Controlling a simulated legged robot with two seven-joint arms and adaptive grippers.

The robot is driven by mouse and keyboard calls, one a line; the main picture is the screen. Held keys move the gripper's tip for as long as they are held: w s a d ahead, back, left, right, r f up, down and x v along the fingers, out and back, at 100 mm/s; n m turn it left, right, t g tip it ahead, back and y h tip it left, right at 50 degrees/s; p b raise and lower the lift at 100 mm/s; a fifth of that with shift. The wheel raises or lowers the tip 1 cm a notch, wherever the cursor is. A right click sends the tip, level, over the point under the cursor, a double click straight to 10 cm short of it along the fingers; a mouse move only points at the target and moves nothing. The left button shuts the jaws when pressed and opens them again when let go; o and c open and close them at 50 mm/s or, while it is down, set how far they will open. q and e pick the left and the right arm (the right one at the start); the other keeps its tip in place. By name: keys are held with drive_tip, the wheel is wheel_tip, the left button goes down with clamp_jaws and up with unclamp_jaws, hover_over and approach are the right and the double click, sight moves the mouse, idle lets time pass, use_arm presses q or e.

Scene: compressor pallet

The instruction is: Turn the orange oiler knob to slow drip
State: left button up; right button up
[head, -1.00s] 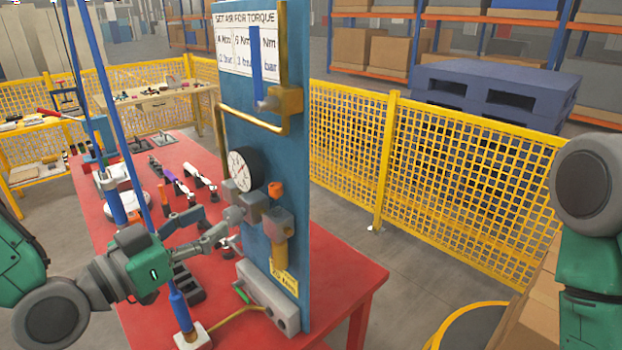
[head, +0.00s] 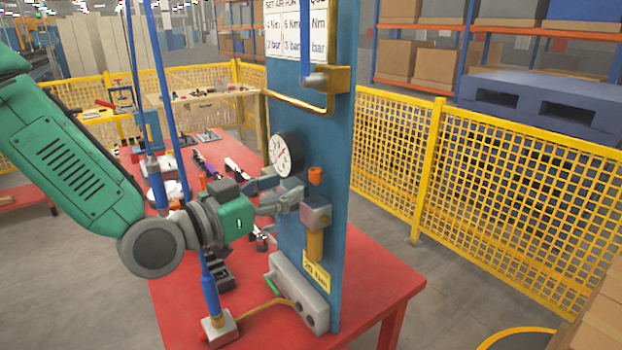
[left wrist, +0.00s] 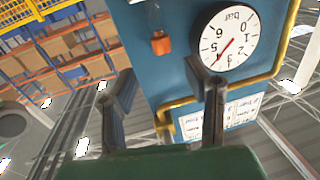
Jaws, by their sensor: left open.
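The orange oiler knob (head: 315,176) stands on top of the oiler's grey block (head: 317,213), on the blue panel (head: 322,130). It also shows in the left wrist view (left wrist: 161,43), beyond the fingertips and between their lines. My left gripper (head: 283,188) is open and empty, in front of the panel, just left of the knob and below the gauge. In the left wrist view its two fingers (left wrist: 165,80) are spread apart, and no contact with the knob shows. The gripper hides part of the fittings below the gauge. My right gripper is not in view.
A round pressure gauge (head: 287,155) sits close above my left gripper. A brass pipe (head: 300,108) crosses the panel above. A grey manifold block (head: 298,292) and a blue tool (head: 210,285) stand below on the red table (head: 365,275). Yellow mesh fencing (head: 490,200) is behind.

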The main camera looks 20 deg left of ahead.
sight(311, 175)
use_arm(q)
drive_tip(key=p+x, duration=0.1)
drive_tip(key=x, duration=0.5)
drive_tip(key=shift+w+a, duration=0.1)
drive_tip(key=shift+w, duration=0.55)
drive_tip(key=shift+c, duration=1.3)
drive_tip(key=shift+d, duration=0.35)
clamp_jaws()
